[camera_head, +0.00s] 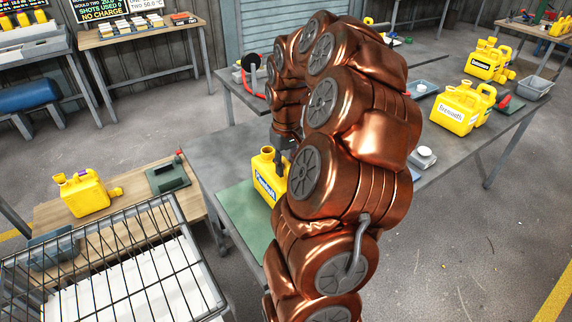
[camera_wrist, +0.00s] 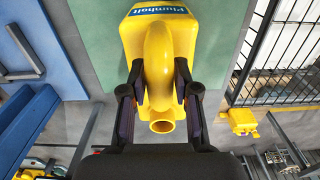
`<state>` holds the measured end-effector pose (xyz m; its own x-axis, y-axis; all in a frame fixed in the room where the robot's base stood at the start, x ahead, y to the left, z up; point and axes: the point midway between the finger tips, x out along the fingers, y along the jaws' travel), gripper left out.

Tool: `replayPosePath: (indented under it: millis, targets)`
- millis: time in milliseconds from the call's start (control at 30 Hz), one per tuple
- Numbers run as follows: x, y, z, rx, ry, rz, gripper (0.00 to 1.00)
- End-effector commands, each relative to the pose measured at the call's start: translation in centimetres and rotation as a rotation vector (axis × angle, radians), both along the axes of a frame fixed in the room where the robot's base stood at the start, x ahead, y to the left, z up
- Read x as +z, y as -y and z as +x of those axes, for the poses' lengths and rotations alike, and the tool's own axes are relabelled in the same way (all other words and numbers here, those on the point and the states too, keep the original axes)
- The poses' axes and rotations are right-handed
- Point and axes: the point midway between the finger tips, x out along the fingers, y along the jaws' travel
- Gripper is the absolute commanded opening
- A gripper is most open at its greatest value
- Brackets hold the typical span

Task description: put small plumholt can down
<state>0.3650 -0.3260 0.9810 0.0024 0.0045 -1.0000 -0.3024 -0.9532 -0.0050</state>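The small Plumholt can (camera_head: 268,178) is yellow with a blue label and an open spout. In the head view it is upright at the green mat (camera_head: 243,222), partly hidden behind my arm. The wrist view shows the can (camera_wrist: 160,38) from above, its label reading Plumholt, with green behind it. My gripper (camera_wrist: 160,78) has one finger on each side of the can's handle and looks closed on it. In the head view the fingers are mostly hidden by my arm. I cannot tell whether the can's base touches the mat.
A wire cage cart (camera_head: 120,275) stands at the lower left, beside a wooden table with another yellow can (camera_head: 85,193). More yellow cans (camera_head: 460,108) and a grey tray (camera_head: 534,88) stand on the right-hand bench. The grey tabletop (camera_head: 215,150) behind the mat is clear.

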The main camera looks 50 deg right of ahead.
Motion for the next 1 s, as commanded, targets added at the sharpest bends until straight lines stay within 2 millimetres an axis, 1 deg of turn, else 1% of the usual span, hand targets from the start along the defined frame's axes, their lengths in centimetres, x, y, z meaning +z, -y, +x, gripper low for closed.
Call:
replayPosePath:
  millis: [33,133,167,433,567,667,1000]
  targets:
    - [0.0,0.0,0.0,0.000,0.000,0.000,0.38]
    - [0.0,0.0,0.0,0.000,0.000,0.000,0.49]
    - [0.0,0.0,0.0,0.000,0.000,0.000,0.50]
    - [0.1,0.0,0.0,0.000,0.000,0.000,0.50]
    - [0.5,0.0,0.0,0.000,0.001,-0.001,0.50]
    - [1.5,0.1,0.1,-0.001,0.002,-0.004,0.50]
    - [6.8,0.1,0.1,0.000,0.002,-0.003,0.50]
